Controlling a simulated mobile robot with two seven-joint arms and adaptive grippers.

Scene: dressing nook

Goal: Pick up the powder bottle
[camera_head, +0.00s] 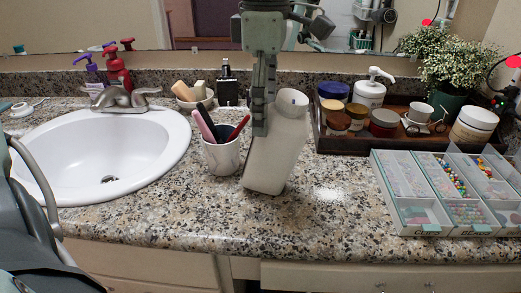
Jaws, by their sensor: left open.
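The powder bottle (276,160) is a tall, translucent white bottle with a pale top, in the middle of the granite counter. It looks tilted, its top toward the right. My left gripper (262,128) points down in front of the bottle's upper left side and hides part of it. The gripper is open; I cannot tell whether a finger touches the bottle. My right gripper is not in view.
A white cup (222,155) with brushes stands close on the bottle's left. The sink (110,160) is at left. A dark tray (340,144) of jars and a divided bead box (398,212) are at right. Counter in front of the bottle is clear.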

